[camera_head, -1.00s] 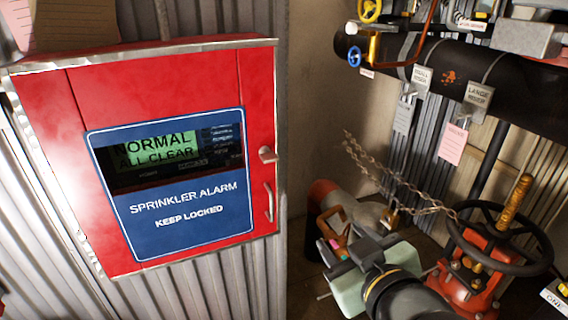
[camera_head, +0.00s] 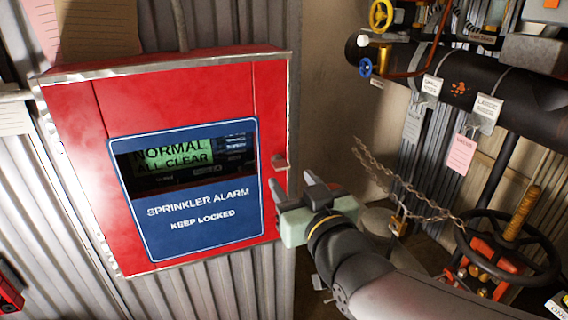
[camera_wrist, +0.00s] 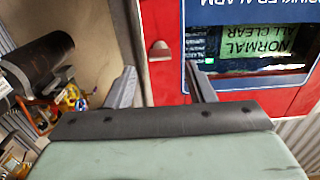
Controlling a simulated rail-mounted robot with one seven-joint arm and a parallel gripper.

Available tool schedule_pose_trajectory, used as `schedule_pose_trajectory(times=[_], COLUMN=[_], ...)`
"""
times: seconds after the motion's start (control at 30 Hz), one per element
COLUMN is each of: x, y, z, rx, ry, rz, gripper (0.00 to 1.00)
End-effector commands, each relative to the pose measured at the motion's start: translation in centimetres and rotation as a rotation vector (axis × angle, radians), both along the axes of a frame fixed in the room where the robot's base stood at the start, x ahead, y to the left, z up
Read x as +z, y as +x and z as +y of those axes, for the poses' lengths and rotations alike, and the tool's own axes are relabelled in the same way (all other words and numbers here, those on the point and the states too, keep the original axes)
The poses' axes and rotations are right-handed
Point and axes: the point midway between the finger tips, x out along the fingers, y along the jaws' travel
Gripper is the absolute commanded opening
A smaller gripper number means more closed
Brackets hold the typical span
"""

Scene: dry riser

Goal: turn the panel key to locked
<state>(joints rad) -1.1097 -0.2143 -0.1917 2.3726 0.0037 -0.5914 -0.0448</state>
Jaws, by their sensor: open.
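The red sprinkler alarm panel (camera_head: 190,75) hangs on the corrugated wall, its door closed. Its window shows "NORMAL ALL CLEAR" above a "KEEP LOCKED" label. The small silver key (camera_head: 279,161) sticks out near the door's right edge. In the wrist view the key (camera_wrist: 160,50) shows between and beyond the fingertips, with the panel upside down. My gripper (camera_head: 293,182) is open and empty, just below and right of the key, apart from it as far as I can tell. It also shows in the wrist view (camera_wrist: 160,72). The door handle below the key is hidden behind my gripper.
To the right are a black pipe (camera_head: 470,85) with hanging tags, a chain (camera_head: 415,197) and a valve handwheel (camera_head: 545,250). Small yellow (camera_head: 380,15) and blue (camera_head: 365,67) wheels are at upper right. Papers (camera_head: 100,28) are above the panel.

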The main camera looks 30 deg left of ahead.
Motion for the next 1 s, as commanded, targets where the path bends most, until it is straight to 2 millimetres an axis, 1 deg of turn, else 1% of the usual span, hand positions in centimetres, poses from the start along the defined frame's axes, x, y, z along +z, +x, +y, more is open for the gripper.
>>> schedule_pose_trajectory(times=[0.03, 0.1, 0.3, 0.43, 0.7, 0.77, 0.8, 0.87, 1.0], x=[0.1, 0.1, 0.1, 0.0, 0.0, 0.0, 0.0, 0.0, 0.0], y=[0.6, 1.4, 2.9, 3.2, 3.3, 3.3, 3.3, 3.3, 3.3], z=[1.0, 2.0, 3.8, 4.3, 4.3, 4.3, 4.3, 4.3, 4.3], rx=[0.002, 0.001, 0.0, 0.001, 0.0, 0.0, 0.0, 0.0, 0.0], ry=[-0.003, -0.002, 0.0, 0.0, 0.001, 0.001, 0.001, 0.001, 0.0], rz=[0.001, 0.002, 0.0, 0.0, 0.0, 0.0, 0.001, 0.001, 0.0], gripper=[0.49, 0.49, 0.49, 0.49, 0.49, 0.32, 0.21, 0.05, 0.04])
